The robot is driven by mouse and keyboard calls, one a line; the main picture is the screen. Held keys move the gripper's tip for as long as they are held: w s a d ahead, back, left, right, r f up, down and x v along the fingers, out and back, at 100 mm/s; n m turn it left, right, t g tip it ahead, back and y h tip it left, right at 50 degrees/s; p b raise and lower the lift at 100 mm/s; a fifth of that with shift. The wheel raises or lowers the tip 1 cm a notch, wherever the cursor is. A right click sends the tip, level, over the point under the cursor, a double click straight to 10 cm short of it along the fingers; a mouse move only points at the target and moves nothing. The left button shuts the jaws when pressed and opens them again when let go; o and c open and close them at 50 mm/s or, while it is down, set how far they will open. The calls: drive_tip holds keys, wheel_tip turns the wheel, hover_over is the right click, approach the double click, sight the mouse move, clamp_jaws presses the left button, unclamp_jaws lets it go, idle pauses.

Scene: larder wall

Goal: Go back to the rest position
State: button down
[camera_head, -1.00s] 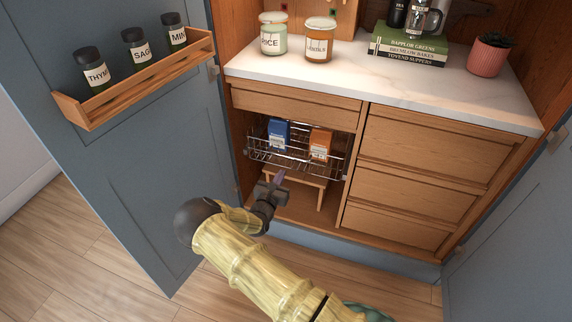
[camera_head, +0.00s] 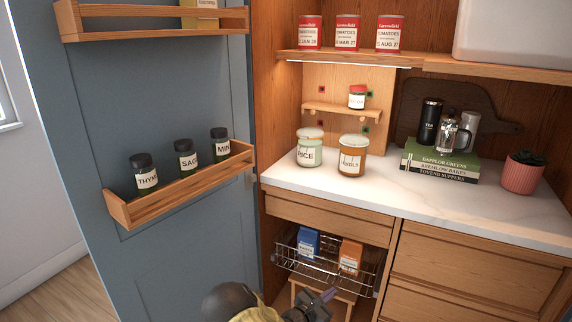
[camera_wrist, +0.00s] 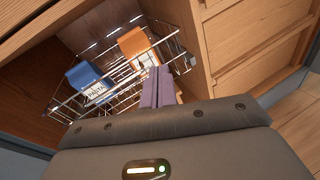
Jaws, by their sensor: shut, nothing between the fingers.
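My gripper (camera_head: 326,298) shows at the bottom of the head view, in front of the wire pull-out basket (camera_head: 327,265). In the wrist view the two purple fingers of my gripper (camera_wrist: 157,88) are together with nothing between them. They point toward the basket (camera_wrist: 70,108) and overlap its front in the picture; I cannot tell whether they touch it. In the basket stand a blue pasta box (camera_head: 307,243) and an orange box (camera_head: 350,256).
The open blue door (camera_head: 185,255) with its spice rack (camera_head: 185,192) stands at left. The marble counter (camera_head: 400,200) above the basket holds two jars, books and a potted plant (camera_head: 521,174). Wooden drawers (camera_head: 470,283) are at right.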

drive_tip(key=s+d+r+m+g+y, duration=0.1)
drive_tip(key=s+d+r+m+g, duration=0.2)
drive_tip(key=s+d+m+g, duration=0.25)
drive_tip(key=s+d+r+m+g+y, duration=0.1)
drive_tip(key=s+d+r+m+g, duration=0.15)
drive_tip(key=s+m+g, duration=0.4)
drive_tip(key=s+a+r+m+t+y, duration=0.2)
drive_tip(key=s+a+r+m+y, duration=0.1)
drive_tip(key=s+r+m+y, duration=0.4)
drive_tip(key=s+a+r+m+t+y, duration=0.1)
drive_tip(key=s+a+r+m+y, duration=0.2)
drive_tip(key=s+r+m, duration=0.45)
wheel_tip(320, 180, up, 24)
drive_tip(key=s+n+p, duration=0.1)
drive_tip(key=p, duration=2.5)
drive_tip(key=shift+s+a+n+p, duration=0.25)
drive_tip(key=shift+n+p, duration=0.1)
